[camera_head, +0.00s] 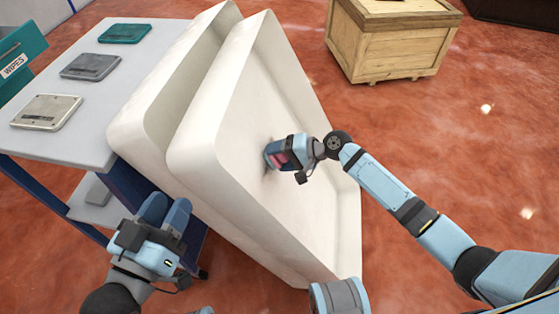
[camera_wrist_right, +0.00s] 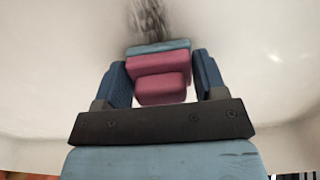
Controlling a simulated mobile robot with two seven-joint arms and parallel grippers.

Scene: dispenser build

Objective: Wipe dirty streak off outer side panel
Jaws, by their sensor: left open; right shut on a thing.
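The white side panel (camera_head: 290,190) stands tilted in the middle of the head view, its recessed face toward the right. My right gripper (camera_head: 274,155) is at this face, shut on a pink and blue block-like wiping tool. In the right wrist view my right gripper (camera_wrist_right: 162,85) holds the wiping tool (camera_wrist_right: 160,65) between its two blue fingers. A dark grey streak (camera_wrist_right: 149,22) shows on the white surface just beyond the tool's blue edge. The tool appears to be against the panel. My left gripper (camera_head: 165,212) is open and empty, low at the left, beside the table.
A second white panel (camera_head: 165,110) stands just behind the first. A wooden crate (camera_head: 390,40) stands on the red floor at the back right.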

